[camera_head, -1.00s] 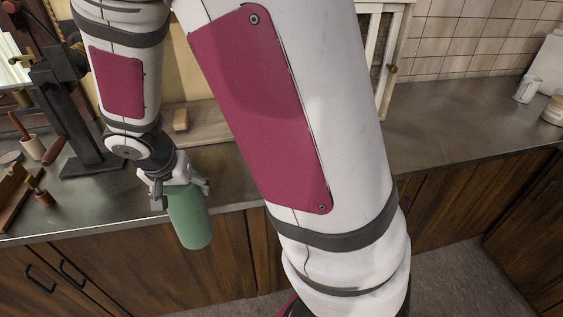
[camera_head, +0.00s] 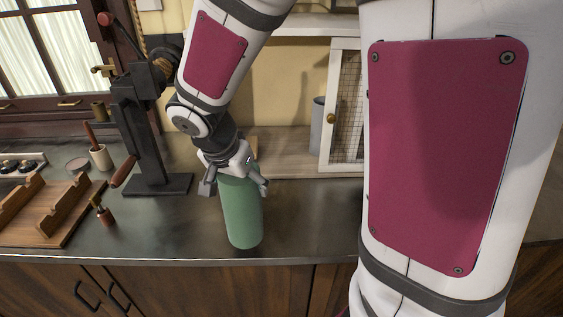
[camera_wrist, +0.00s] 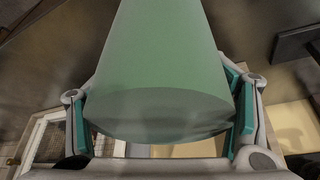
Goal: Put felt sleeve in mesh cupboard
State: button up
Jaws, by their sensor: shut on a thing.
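The felt sleeve is a green cylinder (camera_head: 241,210), hanging roughly upright below my gripper (camera_head: 235,175). My gripper is shut on its upper end. In the head view the sleeve's lower end shows against the counter's front part; I cannot tell its height above the counter. In the wrist view the sleeve (camera_wrist: 165,65) fills the middle between the fingers (camera_wrist: 160,115). The white mesh cupboard (camera_head: 345,45) stands at the back of the counter, right of my gripper. Its mesh panel with a brass knob (camera_head: 331,118) is at the right, and its left part looks open. My arm hides its right side.
A grey cylinder (camera_head: 317,125) stands by the mesh panel. A black stand press (camera_head: 150,150) is close left of my gripper. The counter (camera_head: 310,215) right of the sleeve is clear.

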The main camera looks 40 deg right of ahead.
jog(key=d+f+p, duration=0.1)
jog(key=d+f, duration=0.1)
jog(key=d, duration=0.5)
jog(key=d+f+p, duration=0.2)
jog(key=d+f, duration=0.1)
jog(key=d, duration=0.5)
jog(key=shift+s, duration=0.2)
jog(key=o, duration=1.3)
jog(key=shift+r, duration=0.1)
